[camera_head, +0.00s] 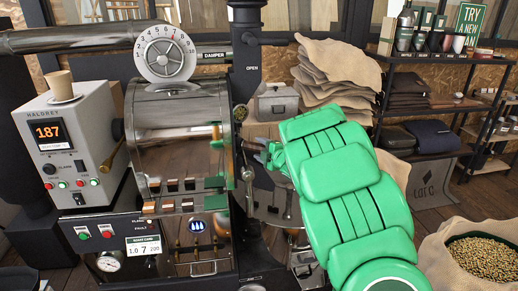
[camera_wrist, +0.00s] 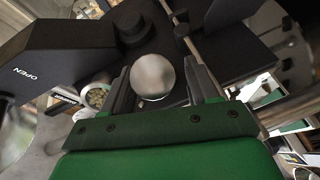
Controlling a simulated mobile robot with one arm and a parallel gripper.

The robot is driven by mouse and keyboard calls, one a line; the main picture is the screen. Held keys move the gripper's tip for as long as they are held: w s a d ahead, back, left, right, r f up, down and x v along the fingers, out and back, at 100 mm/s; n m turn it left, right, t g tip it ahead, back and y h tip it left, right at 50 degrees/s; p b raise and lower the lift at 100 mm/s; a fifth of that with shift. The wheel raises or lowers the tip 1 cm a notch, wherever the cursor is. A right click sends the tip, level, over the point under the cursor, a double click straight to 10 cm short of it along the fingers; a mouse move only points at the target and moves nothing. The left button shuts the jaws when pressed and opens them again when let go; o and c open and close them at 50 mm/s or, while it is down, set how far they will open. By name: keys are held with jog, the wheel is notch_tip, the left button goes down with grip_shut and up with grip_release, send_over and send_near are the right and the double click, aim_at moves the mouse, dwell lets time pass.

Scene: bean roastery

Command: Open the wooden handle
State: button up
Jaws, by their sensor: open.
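A round, pale grey-brown knob (camera_wrist: 152,77) shows in the wrist view between the two dark fingers of my gripper (camera_wrist: 158,70). The fingers are apart, with a gap on each side of the knob; I cannot tell whether it is wood or metal. In the head view my gripper (camera_head: 254,147) is at the roaster's right side, partly hidden by my green arm. A wooden knob (camera_head: 240,113) stands just above and left of it. A metal ball (camera_head: 247,173) is just below it.
The roaster drum (camera_head: 180,135) and the grey control box (camera_head: 75,145) fill the left. A dark column (camera_head: 246,70) marked OPEN rises behind my gripper. Stacked sacks (camera_head: 335,75) and a shelf (camera_head: 425,105) stand behind on the right. A sack of beans (camera_head: 485,258) is at lower right.

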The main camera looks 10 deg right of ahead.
jog(key=shift+w+a, duration=0.3)
jog(key=shift+w, duration=0.35)
grip_shut()
